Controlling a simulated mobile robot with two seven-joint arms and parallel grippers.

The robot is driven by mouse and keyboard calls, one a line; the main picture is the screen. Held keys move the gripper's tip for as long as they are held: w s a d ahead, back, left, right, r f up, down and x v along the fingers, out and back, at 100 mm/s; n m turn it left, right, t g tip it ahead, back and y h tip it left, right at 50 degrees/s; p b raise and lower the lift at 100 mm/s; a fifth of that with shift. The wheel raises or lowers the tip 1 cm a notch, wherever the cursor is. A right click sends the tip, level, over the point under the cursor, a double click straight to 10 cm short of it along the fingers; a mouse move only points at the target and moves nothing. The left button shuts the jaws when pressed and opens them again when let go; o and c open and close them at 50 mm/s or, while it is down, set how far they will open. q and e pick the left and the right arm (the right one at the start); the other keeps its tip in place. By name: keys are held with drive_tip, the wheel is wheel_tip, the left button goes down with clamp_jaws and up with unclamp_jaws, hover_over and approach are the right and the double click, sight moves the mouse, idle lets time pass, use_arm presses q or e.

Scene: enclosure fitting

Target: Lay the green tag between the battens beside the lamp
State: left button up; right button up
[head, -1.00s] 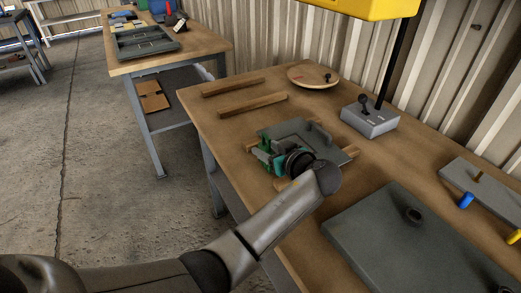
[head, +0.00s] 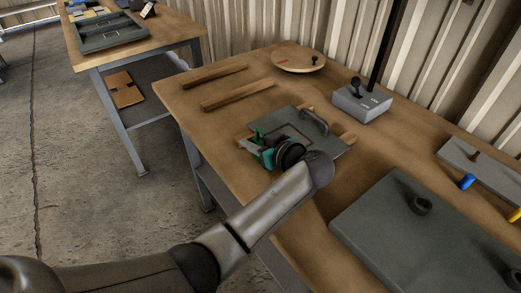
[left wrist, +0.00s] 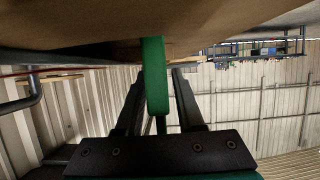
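My left gripper (head: 257,146), with teal parts, is low over the left edge of a grey panel with a handle (head: 311,122). In the left wrist view the green tag (left wrist: 154,75) stands between the two dark fingers (left wrist: 158,92), which appear closed on it. A bit of the tag (head: 258,133) shows in the head view. Two wooden battens, the far one (head: 214,76) and the near one (head: 238,95), lie roughly parallel with bare table between them. The lamp's grey base (head: 362,102) and black pole stand to their right. My right gripper is out of view.
The grey panel rests on wooden strips. A round wooden board (head: 299,61) lies behind the battens. A large grey plate (head: 420,245) fills the near right of the workbench (head: 185,94), with a smaller grey board (head: 485,170) behind it. A corrugated wall closes the back.

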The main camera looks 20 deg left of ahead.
use_arm(q)
clamp_jaws()
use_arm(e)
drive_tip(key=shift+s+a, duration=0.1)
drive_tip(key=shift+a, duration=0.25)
use_arm(q)
drive_tip(key=shift+r, duration=0.15)
wheel_tip(320, 180, up, 20)
drive_tip(key=p, duration=0.3)
drive_tip(key=shift+p, duration=0.4)
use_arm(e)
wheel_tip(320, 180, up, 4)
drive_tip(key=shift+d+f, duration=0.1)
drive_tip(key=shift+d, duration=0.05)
use_arm(q)
drive_tip(key=shift+a, duration=0.1)
